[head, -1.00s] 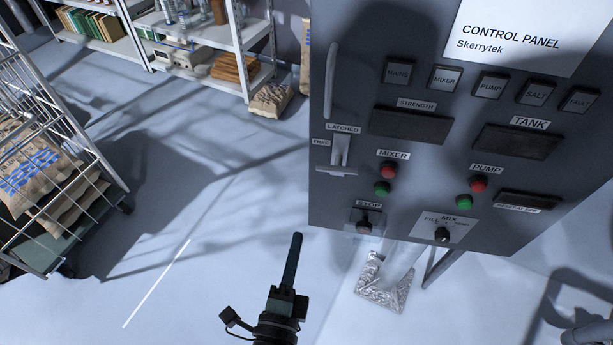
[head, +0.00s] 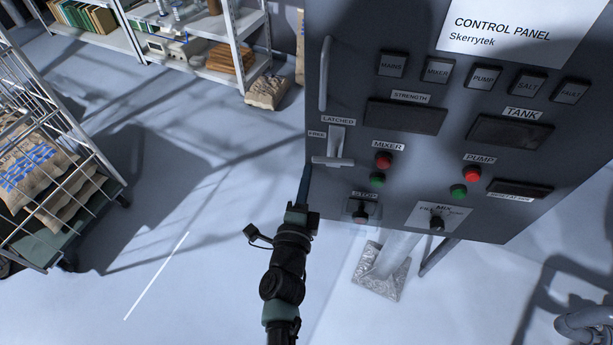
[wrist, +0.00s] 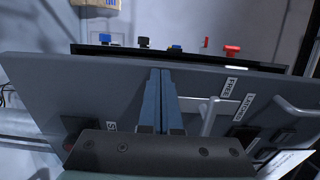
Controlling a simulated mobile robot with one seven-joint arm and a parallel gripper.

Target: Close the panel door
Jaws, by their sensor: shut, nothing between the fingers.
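The panel door is the dark grey control panel front (head: 400,150) at the right of the head view. Its left edge carries a vertical bar handle (head: 325,75). Below that is a pale latch lever (head: 333,161) beside the FREE and LATCHED labels. My gripper (head: 306,172) is shut and empty, its fingertips at the door's lower left edge, just below and left of the lever. In the wrist view the fingers (wrist: 160,100) lie over the door face (wrist: 115,90), beside the lever (wrist: 209,115). I cannot tell whether they touch the door or how far it stands open.
A wire cart with sacks (head: 60,190) stands at the left. A white shelf (head: 190,50) and a sack (head: 266,91) are at the back. In the wrist view, coloured knobs show beyond the door's edge. Floor left of my arm is free.

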